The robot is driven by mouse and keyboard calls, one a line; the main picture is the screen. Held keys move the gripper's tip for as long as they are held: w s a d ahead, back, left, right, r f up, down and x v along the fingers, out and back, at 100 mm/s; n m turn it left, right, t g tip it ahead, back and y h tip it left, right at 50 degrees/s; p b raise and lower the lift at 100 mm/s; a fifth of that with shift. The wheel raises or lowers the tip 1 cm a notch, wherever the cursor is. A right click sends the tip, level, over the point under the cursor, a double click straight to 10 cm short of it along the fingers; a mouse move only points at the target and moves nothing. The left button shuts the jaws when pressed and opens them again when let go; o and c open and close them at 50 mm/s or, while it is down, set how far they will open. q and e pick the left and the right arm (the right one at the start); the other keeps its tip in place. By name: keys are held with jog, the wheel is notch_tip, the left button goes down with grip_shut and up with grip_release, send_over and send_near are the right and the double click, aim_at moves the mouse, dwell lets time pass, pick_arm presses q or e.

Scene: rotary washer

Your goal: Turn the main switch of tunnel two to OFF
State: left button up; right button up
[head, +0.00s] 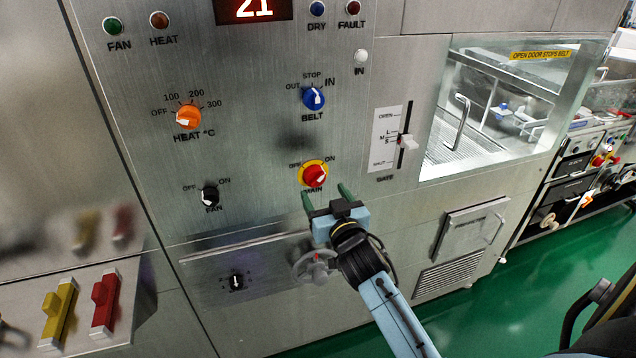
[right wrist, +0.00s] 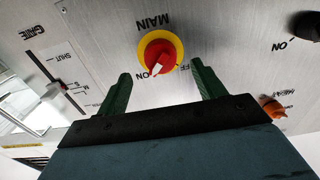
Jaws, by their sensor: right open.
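The main switch (head: 314,174) is a red knob on a yellow round plate, labelled MAIN, with OFF to its left and ON to its right. In the right wrist view the switch (right wrist: 161,49) appears upside down, and its white mark points towards ON. My right gripper (head: 325,195) is open and empty, just below the knob in the head view. Its two green fingers (right wrist: 160,73) stand apart, one to each side of the knob in the right wrist view, without visibly touching it. No tunnel number is legible. My left gripper is not in view.
The blue belt knob (head: 314,98) is above, the black fan knob (head: 210,196) to the left, and the orange heat knob (head: 188,117) at upper left. The gate slider (head: 407,142) is at right. A grey handwheel (head: 312,268) sits behind my right arm.

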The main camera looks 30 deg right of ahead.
aim_at(318, 183)
jog(key=shift+x, duration=2.6)
jog(key=c, duration=1)
jog(key=shift+o, duration=0.2)
